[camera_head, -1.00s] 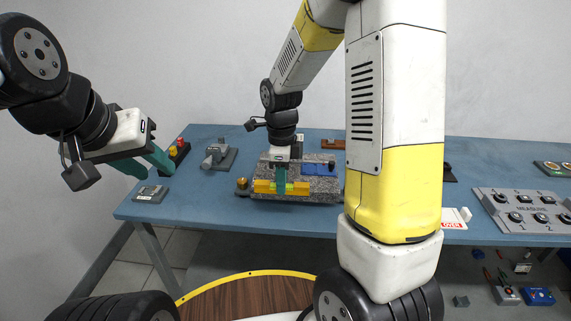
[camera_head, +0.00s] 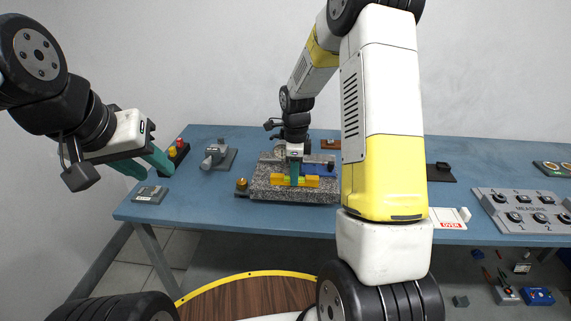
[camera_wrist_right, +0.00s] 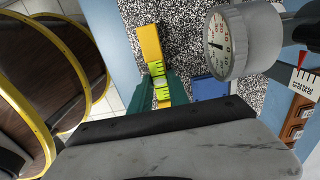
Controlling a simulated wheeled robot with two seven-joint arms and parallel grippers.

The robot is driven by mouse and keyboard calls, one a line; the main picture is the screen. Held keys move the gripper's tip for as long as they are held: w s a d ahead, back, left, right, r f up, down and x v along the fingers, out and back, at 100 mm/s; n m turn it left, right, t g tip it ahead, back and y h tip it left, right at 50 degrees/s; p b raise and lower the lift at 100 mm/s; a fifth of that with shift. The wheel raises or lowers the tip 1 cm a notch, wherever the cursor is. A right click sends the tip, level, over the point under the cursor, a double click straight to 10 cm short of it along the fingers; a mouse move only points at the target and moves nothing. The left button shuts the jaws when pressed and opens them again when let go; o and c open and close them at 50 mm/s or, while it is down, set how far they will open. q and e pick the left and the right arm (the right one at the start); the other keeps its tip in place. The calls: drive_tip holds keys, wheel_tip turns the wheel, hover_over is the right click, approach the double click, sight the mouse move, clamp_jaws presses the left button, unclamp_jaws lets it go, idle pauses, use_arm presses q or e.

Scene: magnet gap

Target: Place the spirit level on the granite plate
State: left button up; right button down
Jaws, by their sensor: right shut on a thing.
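The spirit level is a yellow bar (camera_head: 311,182) with a bright green vial in its middle. My right gripper (camera_head: 294,181) is shut on its middle. The level is over the front part of the speckled granite plate (camera_head: 262,188); I cannot tell whether it touches the surface. In the right wrist view the level's yellow end (camera_wrist_right: 148,42) lies over the plate (camera_wrist_right: 182,50), near the plate's front edge, and teal fingers flank the vial. My left gripper (camera_head: 148,162) is open and empty, at the table's left side.
A blue block (camera_head: 313,169) is on the plate behind the level. A dial gauge (camera_wrist_right: 216,45) is close by in the right wrist view. A brass knob (camera_head: 241,184) is at the plate's left. A grey device (camera_head: 217,156) and a button panel (camera_head: 525,208) are on the table.

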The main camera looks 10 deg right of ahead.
drive_tip(key=shift+f, duration=0.1)
drive_tip(key=c, duration=1.3)
unclamp_jaws()
drive_tip(key=shift+o, duration=0.2)
wheel_tip(320, 180, up, 12)
drive_tip(key=s+r+n+t+y, duration=0.1)
drive_tip(key=s+r+n+t, duration=0.2)
drive_tip(key=s+r+n, duration=0.7)
drive_tip(key=s+a+r+n+t+y, duration=0.1)
drive_tip(key=s+a+r+n+t, duration=0.1)
drive_tip(key=s+n, duration=0.9)
drive_tip(key=shift+s+n+t, duration=0.4)
drive_tip(key=shift+s+t, duration=0.2)
drive_tip(key=shift+s, duration=1.05)
drive_tip(key=shift+a, duration=0.1)
